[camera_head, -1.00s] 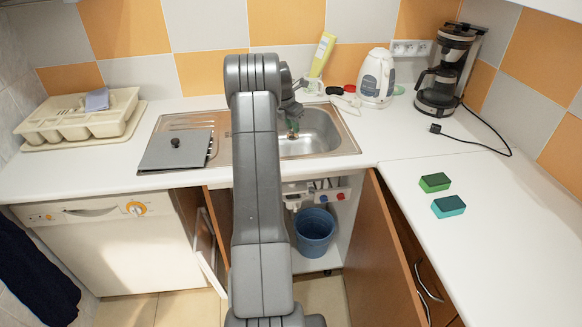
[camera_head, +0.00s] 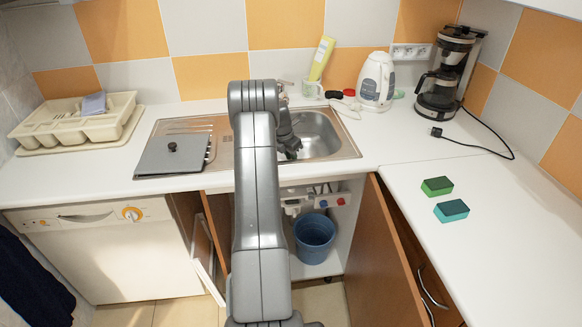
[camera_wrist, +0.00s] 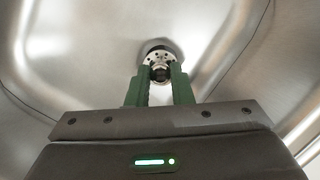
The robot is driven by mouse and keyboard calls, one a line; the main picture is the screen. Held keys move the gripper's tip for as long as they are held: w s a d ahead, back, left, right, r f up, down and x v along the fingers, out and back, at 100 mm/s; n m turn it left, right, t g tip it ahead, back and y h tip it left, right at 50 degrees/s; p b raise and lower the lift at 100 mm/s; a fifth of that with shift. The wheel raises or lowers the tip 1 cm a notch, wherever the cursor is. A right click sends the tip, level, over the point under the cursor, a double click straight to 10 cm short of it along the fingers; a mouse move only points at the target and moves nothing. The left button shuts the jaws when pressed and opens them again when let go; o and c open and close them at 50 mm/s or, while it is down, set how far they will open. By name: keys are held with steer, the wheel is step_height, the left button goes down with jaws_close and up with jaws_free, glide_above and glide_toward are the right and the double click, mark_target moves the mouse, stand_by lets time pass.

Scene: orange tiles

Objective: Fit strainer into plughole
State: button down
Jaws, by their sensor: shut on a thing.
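The strainer (camera_wrist: 160,57) is a small round metal piece with holes, in the wrist view. My gripper (camera_wrist: 160,74) has two green fingers shut on it, and the strainer shows at their tips. Right behind it is the dark round plughole (camera_wrist: 154,43) in the metal basin floor, partly covered by the strainer. I cannot tell whether the strainer is seated in the hole or just above it. In the head view the sink basin (camera_head: 328,134) is right of my arm. My wrist reaches down into it, and the fingers and strainer are hidden there.
The drainboard holds a grey square lid (camera_head: 172,154). A kettle (camera_head: 376,82), a mug (camera_head: 312,90) and a yellow bottle (camera_head: 322,58) stand behind the basin. A coffee maker (camera_head: 446,73) is at the back right. Two sponges (camera_head: 451,210) lie on the right counter.

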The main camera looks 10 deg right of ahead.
steer(key=shift+f+p, duration=0.35)
steer(key=shift+f, duration=1.9)
steer(key=shift+f, duration=0.2)
steer(key=c, duration=1.3)
jaws_free()
steer(key=shift+r, duration=0.1)
steer(key=b+v, duration=0.1)
steer(key=v, duration=1.1)
steer(key=shift+r+b, duration=0.15)
steer(key=shift+b, duration=0.15)
